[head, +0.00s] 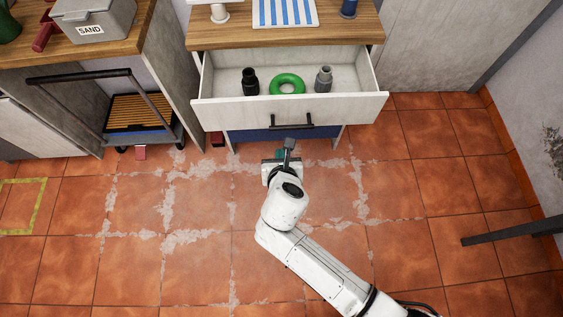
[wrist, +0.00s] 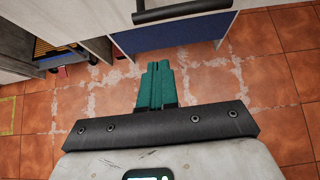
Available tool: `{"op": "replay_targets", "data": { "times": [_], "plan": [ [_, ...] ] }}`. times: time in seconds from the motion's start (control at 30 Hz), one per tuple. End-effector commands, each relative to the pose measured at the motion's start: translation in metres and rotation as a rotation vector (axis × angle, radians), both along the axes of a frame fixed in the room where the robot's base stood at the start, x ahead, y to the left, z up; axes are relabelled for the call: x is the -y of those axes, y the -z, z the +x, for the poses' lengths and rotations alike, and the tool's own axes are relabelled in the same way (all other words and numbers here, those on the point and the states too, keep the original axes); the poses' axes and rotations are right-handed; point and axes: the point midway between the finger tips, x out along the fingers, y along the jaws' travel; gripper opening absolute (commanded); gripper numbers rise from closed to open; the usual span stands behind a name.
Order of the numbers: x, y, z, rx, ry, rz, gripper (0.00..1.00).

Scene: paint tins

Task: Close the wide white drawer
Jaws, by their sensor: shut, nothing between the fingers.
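The wide white drawer (head: 226,111) is pulled well open under the wooden top, with a dark bar handle (head: 291,126) on its front. It holds a black fitting (head: 250,81), a green ring (head: 287,83) and a grey fitting (head: 324,79). My gripper (head: 289,146) is just in front of the drawer, close below the handle in the picture; I cannot tell whether it touches. In the wrist view my gripper's green fingers (wrist: 156,84) are together and empty, pointing toward the cabinet. The handle (wrist: 180,11) shows at the top there, ahead of the fingertips.
A blue panel (wrist: 172,32) lies below the drawer. Left stands a cart (head: 143,115) with a dark push bar. A grey SAND box (head: 93,19) sits on the left counter. A dark bar (head: 512,231) juts in at right. The tiled floor (head: 130,265) is mostly clear.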

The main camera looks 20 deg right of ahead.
Motion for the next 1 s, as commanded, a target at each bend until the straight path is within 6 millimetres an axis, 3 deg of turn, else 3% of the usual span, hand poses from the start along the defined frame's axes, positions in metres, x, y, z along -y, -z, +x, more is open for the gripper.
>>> {"op": "replay_targets", "data": {
  "times": [0.13, 0.4, 1.0],
  "plan": [
    [0.008, 0.019, 0.022, 0.0, 0.003, 0.0, 0.0],
    [0.017, 0.009, 0.052, 0.0, 0.002, 0.001, 0.0],
    [0.02, 0.007, 0.061, 0.001, 0.002, 0.002, 0.0]
  ]
}}
